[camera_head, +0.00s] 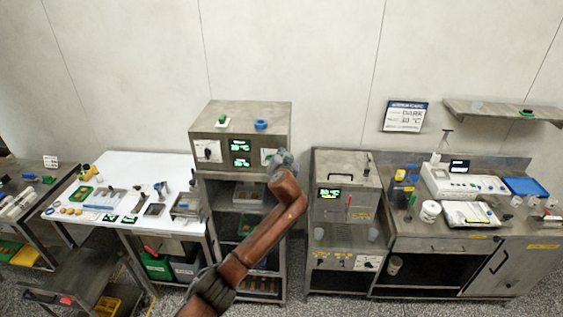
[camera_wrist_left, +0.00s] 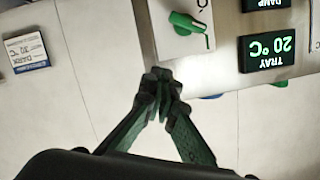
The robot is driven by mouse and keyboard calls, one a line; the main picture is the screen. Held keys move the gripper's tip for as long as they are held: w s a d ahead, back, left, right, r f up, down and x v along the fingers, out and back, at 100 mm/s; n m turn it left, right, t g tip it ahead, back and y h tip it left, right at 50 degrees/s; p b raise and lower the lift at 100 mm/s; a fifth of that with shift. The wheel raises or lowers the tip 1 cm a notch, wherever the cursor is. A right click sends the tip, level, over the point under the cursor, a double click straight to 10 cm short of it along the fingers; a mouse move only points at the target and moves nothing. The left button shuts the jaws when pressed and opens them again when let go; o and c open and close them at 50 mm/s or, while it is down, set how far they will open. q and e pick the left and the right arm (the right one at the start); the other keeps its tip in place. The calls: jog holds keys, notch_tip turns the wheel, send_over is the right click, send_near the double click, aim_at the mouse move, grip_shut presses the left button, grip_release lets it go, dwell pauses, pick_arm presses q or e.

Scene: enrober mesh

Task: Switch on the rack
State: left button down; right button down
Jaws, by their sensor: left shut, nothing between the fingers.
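The rack is a steel cabinet (camera_head: 245,114) with two lit green displays (camera_head: 240,146) on its front. In the left wrist view a green rotary knob (camera_wrist_left: 188,22) sits on a white plate, upside down, beside the TRAY 20 °C display (camera_wrist_left: 266,48). I cannot tell its setting for sure. My left gripper (camera_head: 277,157) is in front of the right part of the rack's front and partly hides the plate there. Its fingertips (camera_wrist_left: 160,86) are shut and empty, just beside the plate's edge and apart from the knob. My right gripper is not in view.
A black-handled dial plate (camera_head: 206,151) is on the rack's left front. A white table (camera_head: 120,180) with small tools stands left. A lower steel machine (camera_head: 345,165) stands right, then a bench with instruments (camera_head: 470,190). A wall sign (camera_head: 404,116) hangs behind.

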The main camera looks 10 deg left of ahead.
pick_arm(q)
jog(key=b+v, duration=0.2)
jog(key=v, duration=0.6)
jog(key=shift+s+f, duration=0.3)
jog(key=shift+s, duration=0.2)
jog(key=shift+a, duration=0.1)
